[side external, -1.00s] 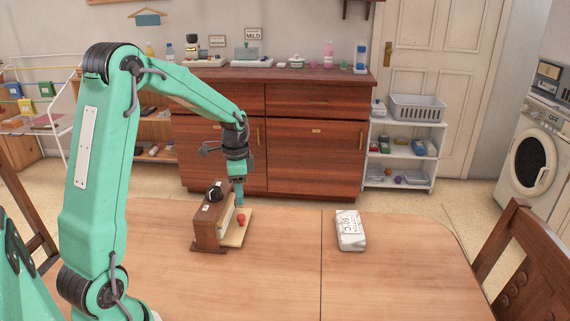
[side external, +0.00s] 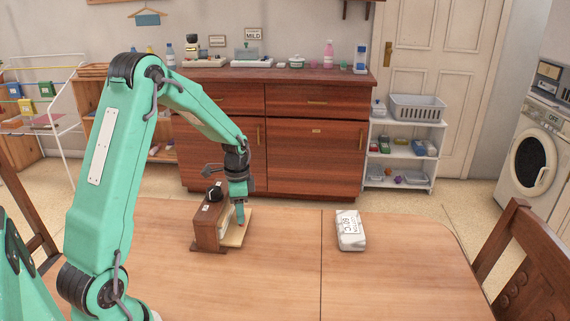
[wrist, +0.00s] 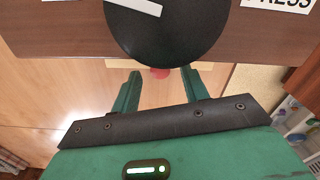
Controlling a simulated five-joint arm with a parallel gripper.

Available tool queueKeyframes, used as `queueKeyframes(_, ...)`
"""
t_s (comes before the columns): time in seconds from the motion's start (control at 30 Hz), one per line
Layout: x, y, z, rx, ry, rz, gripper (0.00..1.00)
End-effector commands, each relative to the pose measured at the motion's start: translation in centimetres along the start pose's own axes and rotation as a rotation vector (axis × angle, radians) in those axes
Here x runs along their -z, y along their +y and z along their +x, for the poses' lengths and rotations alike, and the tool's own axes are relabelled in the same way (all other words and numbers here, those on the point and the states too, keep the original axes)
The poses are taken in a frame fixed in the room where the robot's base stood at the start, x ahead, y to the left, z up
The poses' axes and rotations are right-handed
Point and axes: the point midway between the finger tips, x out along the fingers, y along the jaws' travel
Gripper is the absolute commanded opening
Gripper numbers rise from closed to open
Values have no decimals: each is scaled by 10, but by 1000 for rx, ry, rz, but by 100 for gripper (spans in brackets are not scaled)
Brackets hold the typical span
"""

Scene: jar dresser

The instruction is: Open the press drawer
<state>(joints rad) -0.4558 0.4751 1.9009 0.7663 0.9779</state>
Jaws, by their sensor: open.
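The press is a small dark wooden box (side external: 206,229) with a black knob (side external: 215,193) on top, standing on the table. A pale board (side external: 236,236) sticks out from its right side. In the wrist view, the black knob (wrist: 165,25) and part of a "PRESS" label (wrist: 283,3) show at the top. My gripper (wrist: 160,92) is open, with one finger on each side of a small red knob (wrist: 160,73) and a little nearer the camera. In the side view my gripper (side external: 241,218) is low over the board and mostly hides the red knob.
A white packet (side external: 351,230) lies on the table to the right of the press. The table (side external: 290,270) between and in front of them is clear. A chair (side external: 525,255) stands at the right edge. A dresser (side external: 315,155) stands behind the table.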

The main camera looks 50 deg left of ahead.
Motion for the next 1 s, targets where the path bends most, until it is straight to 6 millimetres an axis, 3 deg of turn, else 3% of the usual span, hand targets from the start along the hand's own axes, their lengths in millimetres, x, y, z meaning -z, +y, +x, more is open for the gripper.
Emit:
queueKeyframes(0.2,0,0,16,-1,-1,0,45)
queueKeyframes(0.53,0,0,18,1,0,0,45)
queueKeyframes(0.77,0,0,18,1,0,0,0)
queueKeyframes(1.0,3,1,17,1,0,1,0)
